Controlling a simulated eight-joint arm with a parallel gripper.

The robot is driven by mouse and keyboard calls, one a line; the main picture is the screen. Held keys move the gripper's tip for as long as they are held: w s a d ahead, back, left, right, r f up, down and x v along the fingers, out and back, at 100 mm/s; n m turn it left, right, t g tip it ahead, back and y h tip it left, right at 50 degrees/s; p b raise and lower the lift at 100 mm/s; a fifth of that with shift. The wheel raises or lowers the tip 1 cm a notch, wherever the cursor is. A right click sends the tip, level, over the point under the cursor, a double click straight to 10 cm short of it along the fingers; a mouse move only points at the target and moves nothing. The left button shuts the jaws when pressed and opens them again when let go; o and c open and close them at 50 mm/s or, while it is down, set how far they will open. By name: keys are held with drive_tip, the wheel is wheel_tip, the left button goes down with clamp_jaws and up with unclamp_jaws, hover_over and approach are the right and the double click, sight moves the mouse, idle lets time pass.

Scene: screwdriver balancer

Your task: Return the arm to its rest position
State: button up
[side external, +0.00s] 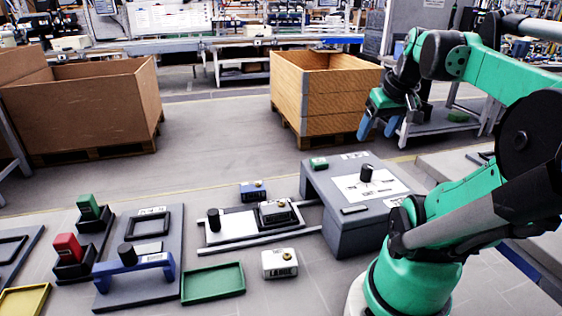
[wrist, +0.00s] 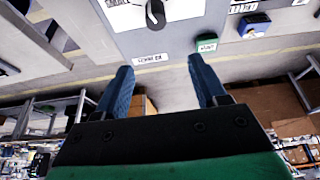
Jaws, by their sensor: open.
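My gripper (side external: 378,128) is raised above the floor behind the grey block, on the right side of the side external view. Its two blue fingers are apart with nothing between them. In the wrist view my gripper (wrist: 162,82) also shows open and empty, with the fingers spread. The green arm is bent, with its wrist held high and clear of the work pieces.
Below my gripper stands a grey block (side external: 345,235) with a black knob (side external: 366,174) and a small green block (side external: 319,163). A slide fixture (side external: 240,238), a white box (side external: 279,263) and a green tray (side external: 213,282) lie left. Wooden crates (side external: 318,95) stand behind.

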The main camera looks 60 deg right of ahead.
drive_tip(key=shift+r, duration=0.3)
drive_tip(key=w+a+f+n+t+y, duration=0.1)
drive_tip(key=w+a+f+n+t, duration=0.1)
drive_tip(key=w+a, duration=0.5)
drive_tip(key=w+a+f+n+t+y, duration=0.2)
drive_tip(key=w+a+f+n, duration=0.2)
drive_tip(key=a, duration=1)
drive_tip(key=w+n, duration=0.3)
drive_tip(key=shift+w+a, duration=0.3)
drive_tip(key=shift+w, duration=0.1)
